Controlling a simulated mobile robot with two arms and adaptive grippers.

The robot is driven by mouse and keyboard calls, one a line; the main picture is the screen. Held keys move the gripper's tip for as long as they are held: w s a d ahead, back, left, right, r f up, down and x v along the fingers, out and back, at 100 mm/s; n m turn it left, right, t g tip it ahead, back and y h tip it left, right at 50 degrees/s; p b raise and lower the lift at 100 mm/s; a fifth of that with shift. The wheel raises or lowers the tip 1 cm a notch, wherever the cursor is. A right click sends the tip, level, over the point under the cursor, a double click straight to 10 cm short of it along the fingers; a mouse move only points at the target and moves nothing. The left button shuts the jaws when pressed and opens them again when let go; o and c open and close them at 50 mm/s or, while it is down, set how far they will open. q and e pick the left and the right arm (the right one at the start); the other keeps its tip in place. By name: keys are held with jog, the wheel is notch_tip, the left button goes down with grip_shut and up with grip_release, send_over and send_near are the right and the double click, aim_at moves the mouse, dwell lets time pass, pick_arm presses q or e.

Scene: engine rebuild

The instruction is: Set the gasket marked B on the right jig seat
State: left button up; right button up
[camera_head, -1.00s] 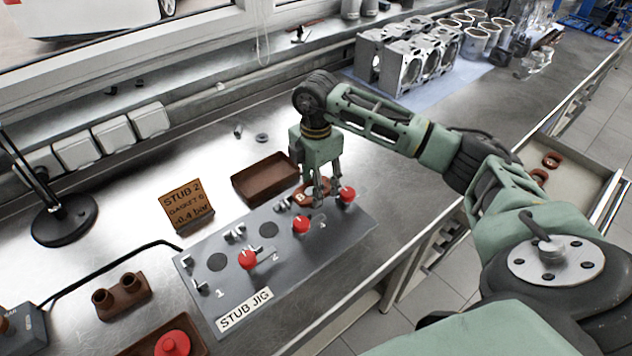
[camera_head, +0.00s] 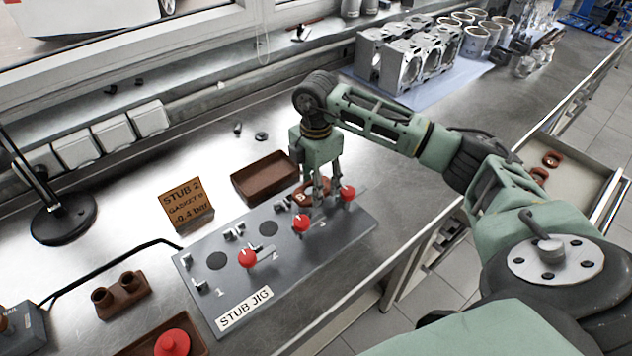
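The brown gasket marked B (camera_head: 302,198) is at the right seat of the grey stub jig (camera_head: 240,291), near the number 3. My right gripper (camera_head: 326,190) points down over this seat, its fingers at the gasket. The fingers partly hide the gasket, so I cannot tell whether they grip it or whether it lies flat on the seat. The left seat (camera_head: 217,261) and middle seat (camera_head: 269,229) show as bare dark discs. My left gripper is not in view.
Red knobs (camera_head: 248,259) line the jig's front side. A brown tray (camera_head: 266,179) and a sign (camera_head: 187,204) reading STUB 2, GASKET B, -0.4 bar stand behind it. An open drawer at right holds reddish-brown parts (camera_head: 551,159). Engine blocks (camera_head: 404,58) stand farther back.

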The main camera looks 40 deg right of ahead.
jog(key=shift+f+b, duration=0.3)
jog(key=shift+f, duration=0.25)
jog(key=shift+s+f, duration=0.15)
jog(key=shift+f, duration=0.1)
dwell(0.4)
jog(key=shift+s+a+f, duration=0.15)
jog(key=shift+f, duration=0.05)
jog(key=shift+f+b, duration=0.15)
jog(key=shift+b, duration=0.15)
jog(key=o, duration=1.2)
jog(key=shift+w, duration=0.25)
jog(key=shift+d+r, duration=0.25)
